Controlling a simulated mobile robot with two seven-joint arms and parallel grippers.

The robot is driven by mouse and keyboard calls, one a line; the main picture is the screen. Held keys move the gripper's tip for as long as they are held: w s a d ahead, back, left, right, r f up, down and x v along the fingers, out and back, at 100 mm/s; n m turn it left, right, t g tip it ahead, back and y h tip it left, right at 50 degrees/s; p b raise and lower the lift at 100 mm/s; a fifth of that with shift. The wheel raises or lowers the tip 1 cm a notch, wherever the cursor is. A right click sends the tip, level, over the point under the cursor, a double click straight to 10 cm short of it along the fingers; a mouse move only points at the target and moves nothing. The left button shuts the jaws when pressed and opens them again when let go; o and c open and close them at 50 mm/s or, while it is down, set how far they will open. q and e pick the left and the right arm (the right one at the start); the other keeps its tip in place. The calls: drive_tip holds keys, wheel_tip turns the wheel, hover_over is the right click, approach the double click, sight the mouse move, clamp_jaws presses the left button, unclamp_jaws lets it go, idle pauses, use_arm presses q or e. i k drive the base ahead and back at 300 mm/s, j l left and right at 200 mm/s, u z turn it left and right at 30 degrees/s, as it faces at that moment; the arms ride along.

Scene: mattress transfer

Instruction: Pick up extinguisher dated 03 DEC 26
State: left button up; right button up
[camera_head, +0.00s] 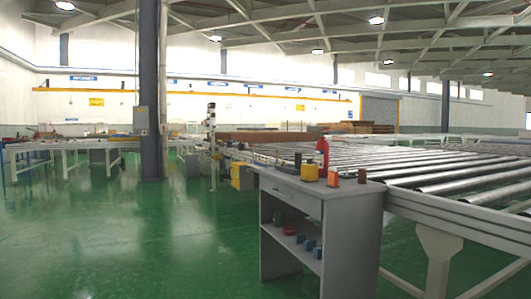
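A red bottle-shaped object (323,157) with a dark top, which looks like an extinguisher, stands at the back of a grey desk's top. Any date on it is too small to read. No other extinguisher can be made out clearly. Neither of my grippers shows in this view.
The grey desk (340,245) has small items on top, including a yellow one (310,172) and an orange one (333,178); its shelf holds several small objects. A roller conveyor (440,168) runs behind it to the right. A column (149,90) stands left. Green floor (150,240) is clear at left.

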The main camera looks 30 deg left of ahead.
sight(322, 147)
drive_tip(key=i+l+u, duration=0.1)
drive_tip(key=u, duration=0.25)
drive_tip(key=i+l+u, duration=0.15)
drive_tip(key=u, duration=0.2)
drive_tip(key=i+l, duration=0.5)
drive_tip(key=i, duration=0.1)
